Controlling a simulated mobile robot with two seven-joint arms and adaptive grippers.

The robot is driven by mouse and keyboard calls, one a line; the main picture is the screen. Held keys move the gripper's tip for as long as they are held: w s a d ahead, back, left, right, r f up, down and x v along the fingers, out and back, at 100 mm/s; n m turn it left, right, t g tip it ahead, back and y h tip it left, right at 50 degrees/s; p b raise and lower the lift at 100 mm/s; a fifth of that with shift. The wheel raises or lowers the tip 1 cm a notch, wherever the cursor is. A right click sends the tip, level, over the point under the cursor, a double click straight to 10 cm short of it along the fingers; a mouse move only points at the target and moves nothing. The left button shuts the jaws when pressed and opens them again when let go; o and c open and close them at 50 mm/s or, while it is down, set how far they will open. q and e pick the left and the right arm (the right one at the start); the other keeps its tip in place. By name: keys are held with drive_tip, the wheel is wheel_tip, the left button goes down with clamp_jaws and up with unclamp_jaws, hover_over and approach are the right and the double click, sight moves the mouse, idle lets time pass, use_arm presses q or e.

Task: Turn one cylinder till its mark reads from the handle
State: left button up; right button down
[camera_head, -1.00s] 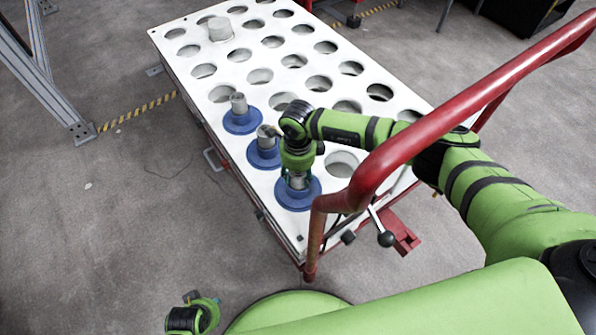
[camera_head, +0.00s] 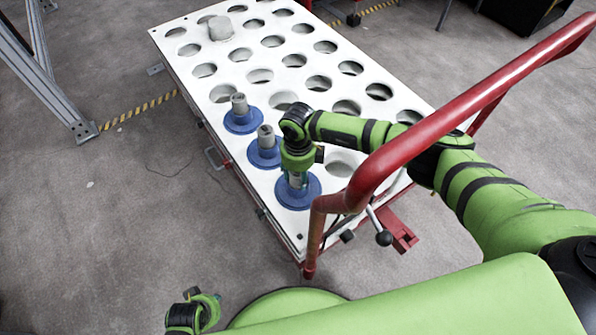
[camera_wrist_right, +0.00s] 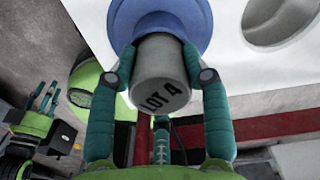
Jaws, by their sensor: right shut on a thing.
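My right gripper (camera_head: 296,178) is shut on the grey cylinder (camera_wrist_right: 162,75) nearest the red handle. This cylinder stands in a blue flanged ring (camera_head: 300,193) on the white plate. In the right wrist view the fingers (camera_wrist_right: 160,82) press it from both sides. Its dark mark "LOT 4" (camera_wrist_right: 164,97) faces that camera and slants up to the right. A middle cylinder (camera_head: 266,137) and a farther cylinder (camera_head: 239,103) stand upright in blue rings; their marks are too small to read. My left gripper (camera_head: 193,309) is low at the left; the wrist view shows its fingers apart (camera_wrist_right: 47,97).
The red handle (camera_head: 430,125) runs across the cart's near right end, close to my right arm. The white plate (camera_head: 222,127) has rows of empty holes. A ball-tipped lever (camera_head: 384,238) sits below the handle.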

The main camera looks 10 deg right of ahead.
drive_tip(key=shift+r+m, duration=0.1)
drive_tip(key=shift+m, duration=0.7)
drive_tip(key=shift+r+m+p, duration=0.1)
drive_tip(key=shift+m+p, duration=0.4)
drive_tip(key=shift+m, duration=1)
drive_tip(key=c, duration=0.5)
unclamp_jaws()
drive_tip(key=shift+f, duration=0.2)
